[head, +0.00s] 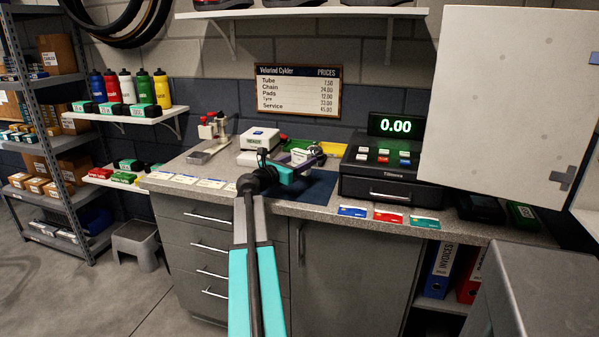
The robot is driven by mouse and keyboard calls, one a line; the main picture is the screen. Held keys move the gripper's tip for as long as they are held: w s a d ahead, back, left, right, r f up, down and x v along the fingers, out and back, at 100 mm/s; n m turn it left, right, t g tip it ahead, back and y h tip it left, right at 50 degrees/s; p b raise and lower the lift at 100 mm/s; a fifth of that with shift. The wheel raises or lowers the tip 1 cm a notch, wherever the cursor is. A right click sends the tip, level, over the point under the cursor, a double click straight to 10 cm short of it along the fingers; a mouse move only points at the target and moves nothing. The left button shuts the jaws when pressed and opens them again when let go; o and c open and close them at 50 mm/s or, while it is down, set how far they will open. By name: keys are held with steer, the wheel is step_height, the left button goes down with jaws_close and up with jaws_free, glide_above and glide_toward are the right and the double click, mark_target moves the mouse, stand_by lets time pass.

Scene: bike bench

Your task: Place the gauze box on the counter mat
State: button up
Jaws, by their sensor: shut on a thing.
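My arm reaches over the counter, and my gripper (307,161) is above the dark blue counter mat (318,188). It is shut on a small white box with a dark label, which looks like the gauze box (299,155). My gripper and arm hide part of the box and of the mat. From this view I cannot tell whether the box touches the mat or is held above it.
The black cash register (389,172) stands close to the right of the mat. A white device (259,138) stands to the left, and a yellow tray (332,149) lies behind. Cards (388,216) line the counter's front edge. A white cabinet door (505,100) hangs at the right.

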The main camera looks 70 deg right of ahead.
steer(key=shift+f, duration=1.75)
steer(key=shift+f, duration=0.15)
steer(key=o, duration=1)
steer(key=shift+a, duration=0.1)
steer(key=v, duration=1.2)
steer(key=shift+r, duration=0.25)
